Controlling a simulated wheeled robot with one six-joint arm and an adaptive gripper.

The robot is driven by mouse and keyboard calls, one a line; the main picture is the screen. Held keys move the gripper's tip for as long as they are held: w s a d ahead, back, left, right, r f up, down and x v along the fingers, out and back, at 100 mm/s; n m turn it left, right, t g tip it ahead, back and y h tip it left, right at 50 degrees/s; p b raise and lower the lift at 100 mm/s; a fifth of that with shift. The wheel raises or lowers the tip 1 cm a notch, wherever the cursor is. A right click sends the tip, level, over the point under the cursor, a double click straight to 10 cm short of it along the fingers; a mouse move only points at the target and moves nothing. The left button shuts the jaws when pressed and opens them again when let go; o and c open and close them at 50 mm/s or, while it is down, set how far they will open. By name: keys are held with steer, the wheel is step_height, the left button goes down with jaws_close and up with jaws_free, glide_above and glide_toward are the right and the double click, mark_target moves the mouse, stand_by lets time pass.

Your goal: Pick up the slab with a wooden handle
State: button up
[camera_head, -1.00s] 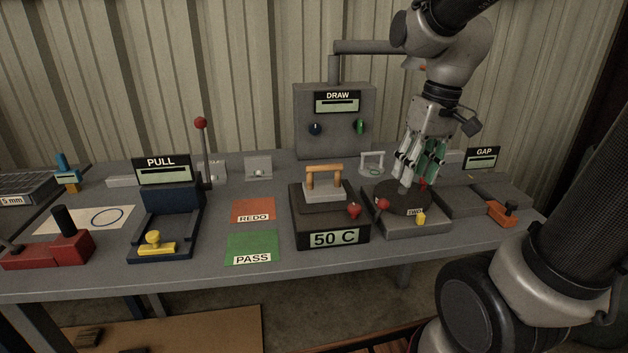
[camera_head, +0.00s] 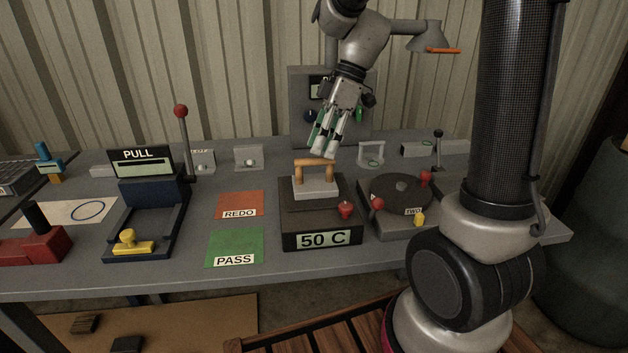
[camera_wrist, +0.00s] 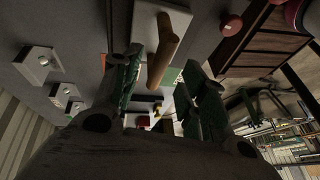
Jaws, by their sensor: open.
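The slab (camera_head: 316,190) is a light grey block with a brown wooden bar handle on two posts. It rests on top of the dark box (camera_head: 304,238) marked 50 C. My gripper (camera_head: 323,153) is open and empty, tilted down just above and behind the handle in the head view. In the wrist view the handle (camera_wrist: 166,48) appears between the two spread fingers of my gripper (camera_wrist: 164,62), near their tips. Part of the slab (camera_wrist: 150,18) shows at the top there. I cannot tell whether a finger touches the handle.
A red knob (camera_head: 346,209) sits on the box's front right. A dark turntable (camera_head: 398,192) with red knobs stands to the right. A white bracket (camera_head: 371,155) stands behind. Orange REDO (camera_head: 238,204) and green PASS (camera_head: 234,245) mats lie flat to the left.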

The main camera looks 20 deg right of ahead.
mark_target(316, 162)
steer(key=x, duration=0.5)
jaws_close()
